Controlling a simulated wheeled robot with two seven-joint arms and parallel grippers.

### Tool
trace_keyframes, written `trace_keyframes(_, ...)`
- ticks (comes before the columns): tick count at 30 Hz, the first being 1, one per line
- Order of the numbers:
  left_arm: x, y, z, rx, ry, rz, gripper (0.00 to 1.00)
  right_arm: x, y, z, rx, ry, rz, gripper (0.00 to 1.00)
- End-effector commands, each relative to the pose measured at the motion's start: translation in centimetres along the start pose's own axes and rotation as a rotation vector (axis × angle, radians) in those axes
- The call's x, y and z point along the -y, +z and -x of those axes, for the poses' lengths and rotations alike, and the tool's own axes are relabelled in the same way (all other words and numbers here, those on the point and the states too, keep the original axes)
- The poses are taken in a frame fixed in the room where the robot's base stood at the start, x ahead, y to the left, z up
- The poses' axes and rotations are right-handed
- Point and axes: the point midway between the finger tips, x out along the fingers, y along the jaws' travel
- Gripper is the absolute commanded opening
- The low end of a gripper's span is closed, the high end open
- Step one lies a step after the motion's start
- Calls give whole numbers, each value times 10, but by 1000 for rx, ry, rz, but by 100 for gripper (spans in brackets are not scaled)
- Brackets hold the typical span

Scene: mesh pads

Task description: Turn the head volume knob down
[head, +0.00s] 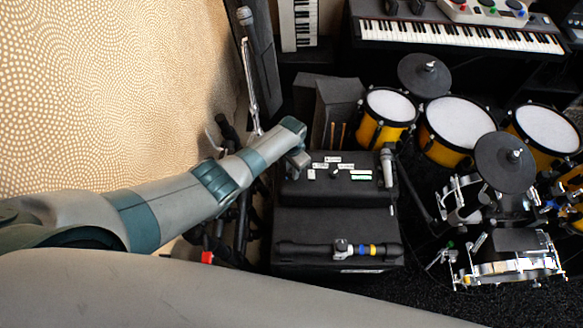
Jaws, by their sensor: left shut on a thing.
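The black amplifier head (351,190) sits on a black cabinet (345,228) in the lower middle of the head view. Small white labels (333,159) and a small dark knob (334,171) show on its top panel. My left gripper (299,161) reaches in from the left and is over the back left part of this panel. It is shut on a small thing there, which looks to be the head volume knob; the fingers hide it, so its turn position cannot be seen. My right gripper is not in view.
A microphone (387,168) lies at the panel's right edge. A black bar with coloured rings (365,249) lies on the cabinet's front. A microphone stand (250,80) rises behind my left arm. Drums (458,122) and cymbals crowd the right; a keyboard (460,37) stands behind.

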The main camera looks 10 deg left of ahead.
Motion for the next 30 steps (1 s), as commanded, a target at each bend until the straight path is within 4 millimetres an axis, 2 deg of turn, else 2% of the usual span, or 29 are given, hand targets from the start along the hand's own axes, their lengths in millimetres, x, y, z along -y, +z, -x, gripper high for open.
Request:
trace_keyframes(18, -1, 2, 0, 6, 0, 545, 2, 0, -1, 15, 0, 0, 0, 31)
trace_keyframes(30, -1, 3, -1, 6, -2, 683, 2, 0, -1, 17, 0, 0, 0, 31)
